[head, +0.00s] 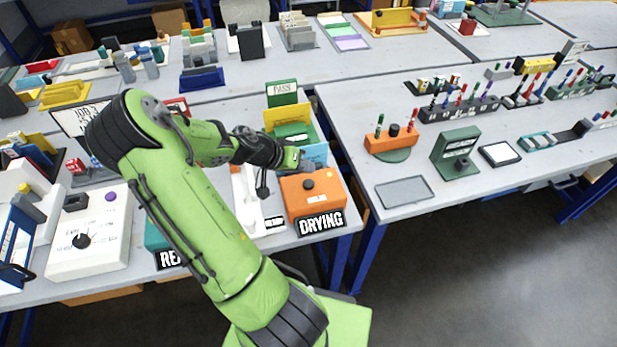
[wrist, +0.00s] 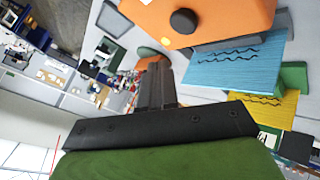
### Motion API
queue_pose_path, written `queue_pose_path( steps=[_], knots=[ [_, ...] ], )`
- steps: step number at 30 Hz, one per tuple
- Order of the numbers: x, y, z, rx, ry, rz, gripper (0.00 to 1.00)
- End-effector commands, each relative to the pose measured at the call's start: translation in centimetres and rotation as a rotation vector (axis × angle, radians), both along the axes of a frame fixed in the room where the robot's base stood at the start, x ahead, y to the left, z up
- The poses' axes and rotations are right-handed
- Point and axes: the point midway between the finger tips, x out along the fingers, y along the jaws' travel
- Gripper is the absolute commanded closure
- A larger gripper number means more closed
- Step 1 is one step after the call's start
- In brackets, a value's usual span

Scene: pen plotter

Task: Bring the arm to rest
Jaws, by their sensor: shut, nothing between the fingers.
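My green arm reaches from the bottom middle of the head view up and over the left workbench (head: 345,237). My gripper (head: 308,165) is at the bench's right part, just behind the orange box (head: 312,196) with a black knob and a DRYING sign. In the wrist view my gripper (wrist: 156,68) has its dark fingers together with nothing between them. The orange box (wrist: 205,18) shows at the top of that view, with a blue card (wrist: 235,62) marked with black wavy lines beside it. I cannot tell whether the gripper touches anything.
A yellow card (head: 280,118) and a green PASS sign (head: 282,88) stand behind my gripper. A white box with a dial (head: 110,250) is at the left. The right bench holds racks of pens (head: 455,108) and a grey tray (head: 404,191). A gap separates the benches.

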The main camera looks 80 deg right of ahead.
Motion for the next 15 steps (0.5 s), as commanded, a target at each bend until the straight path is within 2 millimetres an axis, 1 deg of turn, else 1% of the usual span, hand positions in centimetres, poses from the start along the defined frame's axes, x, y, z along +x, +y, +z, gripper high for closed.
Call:
queue_pose_path(
  steps=[1,4,15],
  knots=[
    [0.0,0.0,1.0,-0.001,-0.001,0.0,1.0],
    [0.0,0.0,1.9,-0.001,-0.001,0.0,1.0],
    [0.0,0.0,1.7,0.0,0.0,0.0,1.0]
  ],
)
